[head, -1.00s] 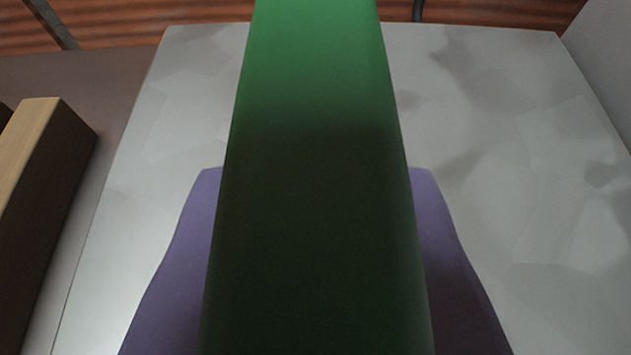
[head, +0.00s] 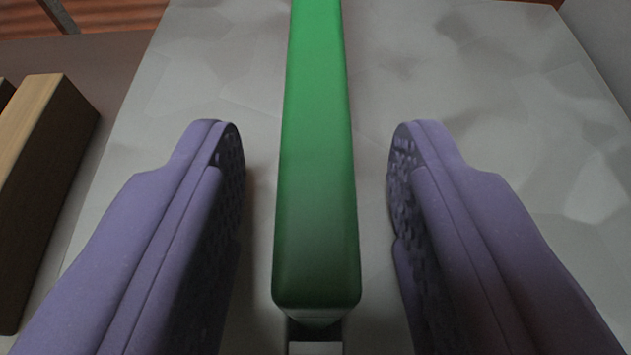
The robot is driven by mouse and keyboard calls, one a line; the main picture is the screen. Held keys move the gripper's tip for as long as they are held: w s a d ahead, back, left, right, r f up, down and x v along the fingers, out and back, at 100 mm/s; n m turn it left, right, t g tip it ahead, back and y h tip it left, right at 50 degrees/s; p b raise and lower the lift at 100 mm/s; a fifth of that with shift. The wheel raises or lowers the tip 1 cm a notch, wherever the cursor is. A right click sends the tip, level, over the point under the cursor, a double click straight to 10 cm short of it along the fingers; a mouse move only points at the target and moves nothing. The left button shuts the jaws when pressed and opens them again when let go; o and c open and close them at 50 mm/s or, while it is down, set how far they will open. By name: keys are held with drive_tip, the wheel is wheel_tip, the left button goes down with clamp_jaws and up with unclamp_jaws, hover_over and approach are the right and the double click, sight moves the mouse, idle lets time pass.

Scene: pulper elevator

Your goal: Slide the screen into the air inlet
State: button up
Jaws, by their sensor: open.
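A long green bar (head: 318,190) runs up the middle of the head view, out past the top edge. Its near end is squared with rounded edges. I cannot tell whether it is the screen or a part of it. My gripper (head: 316,140) is open, with one purple finger on each side of the bar. There is a clear gap between the bar and each finger, so nothing is held. A small dark and pale piece (head: 315,340) shows under the bar's near end, mostly cut off by the frame. No air inlet can be made out.
A mottled grey flat surface (head: 520,130) lies beneath the bar, with bare room to the right. A wooden block (head: 35,150) stands at the left, beyond that surface's edge. A grey wall (head: 603,45) rises at the upper right.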

drive_tip(key=p+v, duration=0.1)
drive_tip(key=v, duration=0.5)
drive_tip(key=shift+s+r+p, duration=0.1)
drive_tip(key=shift+r+p, duration=0.15)
drive_tip(key=shift+p, duration=0.1)
